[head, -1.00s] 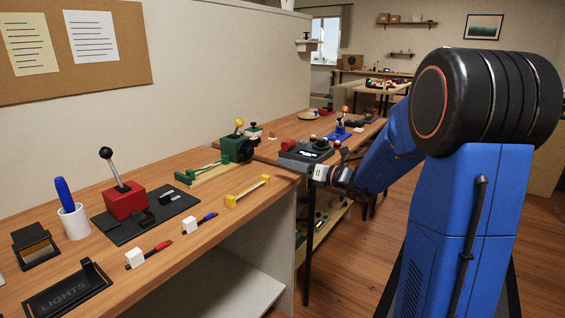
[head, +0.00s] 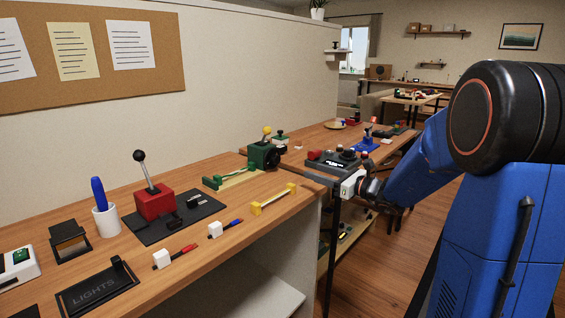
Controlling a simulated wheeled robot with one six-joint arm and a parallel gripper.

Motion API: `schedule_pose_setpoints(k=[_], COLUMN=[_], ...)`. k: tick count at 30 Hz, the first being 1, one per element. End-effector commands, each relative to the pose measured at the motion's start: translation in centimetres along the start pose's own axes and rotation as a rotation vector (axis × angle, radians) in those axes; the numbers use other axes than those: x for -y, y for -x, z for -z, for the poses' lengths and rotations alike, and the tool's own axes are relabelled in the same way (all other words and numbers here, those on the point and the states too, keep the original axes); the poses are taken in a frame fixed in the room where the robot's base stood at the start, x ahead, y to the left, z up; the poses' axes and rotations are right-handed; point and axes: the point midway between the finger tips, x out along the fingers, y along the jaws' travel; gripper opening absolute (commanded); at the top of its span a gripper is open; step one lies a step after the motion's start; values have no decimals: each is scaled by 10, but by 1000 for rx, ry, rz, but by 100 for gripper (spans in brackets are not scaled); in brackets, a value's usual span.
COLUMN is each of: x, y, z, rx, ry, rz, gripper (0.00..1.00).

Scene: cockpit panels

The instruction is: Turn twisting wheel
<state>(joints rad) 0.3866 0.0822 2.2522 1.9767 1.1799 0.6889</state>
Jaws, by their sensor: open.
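My gripper (head: 351,184) is right of and nearer than the green box, beyond the bench's end and apart from the wheel. It is open. Its fingertips are too small to make out, and I see nothing held.
A dark control box (head: 334,162) stands on the farther bench behind my gripper. Open floor (head: 385,265) lies right of the near bench.

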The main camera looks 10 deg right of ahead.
Motion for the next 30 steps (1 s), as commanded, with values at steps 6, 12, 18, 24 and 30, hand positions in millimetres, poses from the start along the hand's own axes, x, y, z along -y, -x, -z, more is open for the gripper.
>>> schedule_pose_setpoints(k=[6, 12, 18, 24, 30], x=[-1, -1, -1, 0, 0], y=[-25, -61, -96, -130, -158], z=[0, 1, 0, 1, 0], rx=[0, 0, 0, -1, 0], ry=[2, -1, 0, 0, 0], rz=[-3, -3, -3, -1, 0], gripper=[48, 48, 48, 48, 48])
